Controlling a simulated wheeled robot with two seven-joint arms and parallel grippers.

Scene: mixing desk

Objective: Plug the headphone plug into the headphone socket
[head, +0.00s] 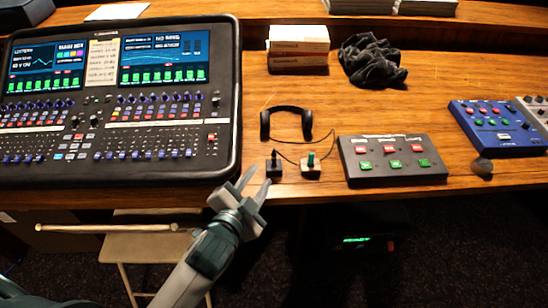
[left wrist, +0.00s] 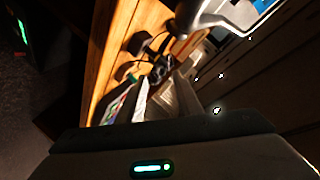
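Black headphones (head: 286,123) lie on the wooden desk, right of the mixing console. A thin dark cable runs from them toward two small items near the front edge. One is a small dark block (head: 273,168) with an upright piece on top; the other is a small pale box (head: 311,168) with a dark and green upright piece. I cannot tell for certain which holds the plug and which is the socket. My left gripper (head: 257,178) is open and empty at the desk's front edge, just left of the dark block. Its fingers also show in the left wrist view (left wrist: 163,90). My right gripper is out of view.
The big mixing console (head: 120,105) fills the left of the desk. A grey button box (head: 392,160), a dark knob (head: 482,167) and a blue pedal (head: 497,125) stand to the right. White boxes (head: 298,46) and a black cloth (head: 370,62) lie behind. A stool (head: 145,248) stands below.

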